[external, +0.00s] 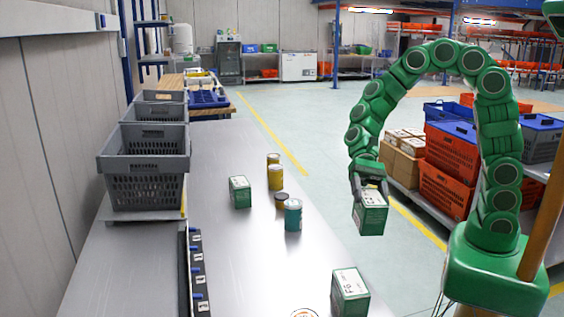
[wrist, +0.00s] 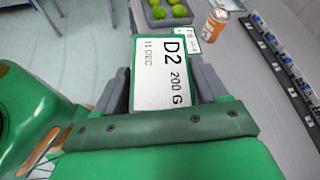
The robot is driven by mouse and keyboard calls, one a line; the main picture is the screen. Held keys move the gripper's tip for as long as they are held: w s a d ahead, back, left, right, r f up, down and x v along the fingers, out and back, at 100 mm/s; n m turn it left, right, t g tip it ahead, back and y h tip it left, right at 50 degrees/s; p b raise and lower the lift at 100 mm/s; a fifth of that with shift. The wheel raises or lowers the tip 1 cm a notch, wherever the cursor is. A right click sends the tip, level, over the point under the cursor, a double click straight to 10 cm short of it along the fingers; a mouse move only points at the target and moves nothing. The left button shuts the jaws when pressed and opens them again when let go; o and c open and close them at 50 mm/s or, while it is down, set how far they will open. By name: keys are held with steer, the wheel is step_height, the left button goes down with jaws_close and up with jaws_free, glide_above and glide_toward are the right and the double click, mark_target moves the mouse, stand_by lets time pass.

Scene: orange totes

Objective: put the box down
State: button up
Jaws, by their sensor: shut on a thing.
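My gripper (external: 368,182) is shut on a green box with a white label (external: 370,214), held upright in the air, off the right edge of the grey table (external: 215,268) in the external view. In the wrist view, my gripper (wrist: 165,88) has a grey finger on each side of the box (wrist: 163,75), whose white top reads "D2 200 G". A second green box (external: 240,192) stands on the table. A third green box (external: 350,292) stands near the front edge; its top also shows beyond the held box in the wrist view (wrist: 186,30).
Grey crates (external: 146,185) are at left, beside a labelled strip (external: 198,275). The table's middle is clear. An orange can (wrist: 214,25) and green fruit (wrist: 179,11) show in the wrist view.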

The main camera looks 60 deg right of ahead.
steer(key=w+a+m+t, duration=0.1)
steer(key=w+a, duration=0.2)
steer(key=a, duration=0.5)
steer(key=w+a+m+t, duration=0.1)
steer(key=w+a, duration=0.2)
steer(key=a, duration=0.5)
steer(key=shift+y, duration=0.4)
steer(key=w+a+f, duration=0.3)
steer(key=f, duration=0.1)
steer(key=w+a+f, duration=0.3)
steer(key=f, duration=0.1)
steer(key=w+a+f, duration=0.3)
steer(key=w+f, duration=0.1)
steer(key=shift+w+a+f, duration=0.1)
steer(key=shift+a+f, duration=0.25)
steer(key=o, duration=1.4)
steer(key=shift+c, duration=0.2)
